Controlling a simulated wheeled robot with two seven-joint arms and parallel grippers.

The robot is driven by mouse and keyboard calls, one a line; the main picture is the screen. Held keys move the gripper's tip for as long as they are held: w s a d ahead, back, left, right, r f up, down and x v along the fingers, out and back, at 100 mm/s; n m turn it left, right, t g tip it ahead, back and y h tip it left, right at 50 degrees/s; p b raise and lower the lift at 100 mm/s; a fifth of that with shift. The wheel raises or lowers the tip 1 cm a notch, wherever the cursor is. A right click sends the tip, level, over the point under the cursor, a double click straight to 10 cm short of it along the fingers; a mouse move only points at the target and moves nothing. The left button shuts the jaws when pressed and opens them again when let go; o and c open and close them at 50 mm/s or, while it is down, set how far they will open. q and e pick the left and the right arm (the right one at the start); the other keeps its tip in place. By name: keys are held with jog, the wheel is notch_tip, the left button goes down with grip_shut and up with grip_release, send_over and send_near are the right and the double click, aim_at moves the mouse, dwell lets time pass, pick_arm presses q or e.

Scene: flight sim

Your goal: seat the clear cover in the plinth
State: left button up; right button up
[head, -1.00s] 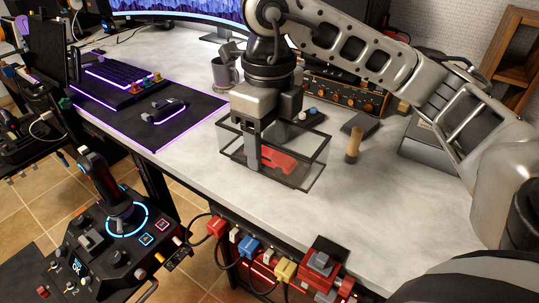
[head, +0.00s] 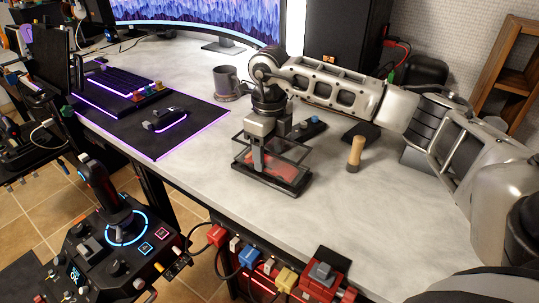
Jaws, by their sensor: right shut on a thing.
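The clear cover (head: 291,151) is a see-through box with dark edges, on the desk's middle in the head view. My right gripper (head: 259,163) points down and is shut on the cover's near left side. The dark plinth (head: 262,179) lies under the cover, with a red item (head: 286,172) showing through the clear walls. The cover is upright and low over the plinth; I cannot tell whether its lower edge touches it. The gripper hides part of the near left side. My left gripper is not in view.
A joystick panel (head: 122,227) is at front left.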

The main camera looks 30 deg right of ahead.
jog(key=shift+f, duration=0.8)
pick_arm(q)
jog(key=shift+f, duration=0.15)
pick_arm(e)
jog(key=o, duration=1)
jog(key=shift+f, duration=0.1)
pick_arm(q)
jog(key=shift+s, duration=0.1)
pick_arm(e)
jog(key=shift+r, duration=0.25)
notch_tip(320, 180, up, 11)
jog(key=shift+f+p, duration=0.2)
jog(key=shift+p, duration=0.2)
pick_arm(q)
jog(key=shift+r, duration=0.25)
pick_arm(e)
jog(key=shift+r, duration=0.65)
